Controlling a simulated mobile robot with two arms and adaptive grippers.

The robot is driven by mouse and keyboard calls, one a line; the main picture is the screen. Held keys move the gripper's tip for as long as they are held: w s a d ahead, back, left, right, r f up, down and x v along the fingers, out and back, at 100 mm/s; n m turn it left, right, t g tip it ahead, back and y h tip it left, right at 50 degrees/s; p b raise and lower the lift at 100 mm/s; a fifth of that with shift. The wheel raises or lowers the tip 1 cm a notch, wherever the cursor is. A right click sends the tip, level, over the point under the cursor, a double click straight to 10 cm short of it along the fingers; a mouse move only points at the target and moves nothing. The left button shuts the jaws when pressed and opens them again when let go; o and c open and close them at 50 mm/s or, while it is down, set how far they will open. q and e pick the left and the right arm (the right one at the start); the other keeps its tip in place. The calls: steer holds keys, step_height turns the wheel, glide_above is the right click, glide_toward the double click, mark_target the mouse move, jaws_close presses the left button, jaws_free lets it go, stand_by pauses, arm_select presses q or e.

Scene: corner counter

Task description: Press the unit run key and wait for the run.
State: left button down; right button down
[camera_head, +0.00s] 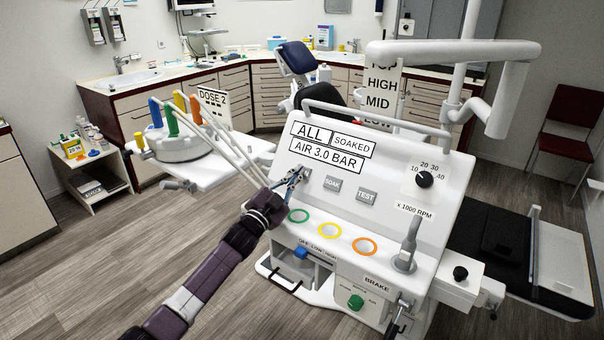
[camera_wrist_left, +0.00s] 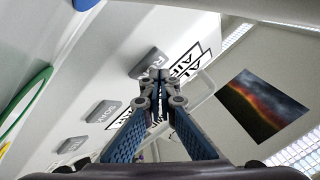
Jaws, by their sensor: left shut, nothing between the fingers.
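The white dental unit panel (camera_head: 400,180) carries a row of grey keys. The SOAK key (camera_head: 332,183) and the TEST key (camera_head: 367,197) show clearly. The first key in the row, the run key (camera_wrist_left: 150,63), is mostly hidden by my left gripper in the head view. In the left wrist view its label is partly covered by the fingers. My left gripper (camera_head: 302,174) is shut and empty, its tips at the run key; they also show in the left wrist view (camera_wrist_left: 158,80). I cannot tell whether they touch or press it. My right gripper is not in view.
Signs on the panel read ALL, SOAKED and AIR 3.0 BAR (camera_head: 327,160). A speed dial (camera_head: 425,179) sits at right, and green, yellow and orange rings (camera_head: 331,230) lie below the keys. A side tray (camera_head: 215,172) with coloured handles stands left of the panel.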

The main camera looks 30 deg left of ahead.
arm_select(q)
steer(key=shift+d+f+b, duration=0.1)
steer(key=shift+d+b, duration=0.05)
steer(key=shift+b, duration=0.15)
stand_by(0.8)
steer(key=shift+p, duration=0.35)
steer(key=shift+d, duration=0.15)
steer(key=shift+s+r+p, duration=0.1)
steer(key=shift+r+p, duration=0.2)
steer(key=shift+p, duration=0.15)
steer(key=s+p, duration=0.1)
steer(key=s+r+p, duration=0.1)
steer(key=p, duration=0.1)
steer(key=s+r+p, duration=0.1)
steer(key=s, duration=0.1)
steer(key=shift+a+r, duration=0.2)
steer(key=shift+a, duration=0.15)
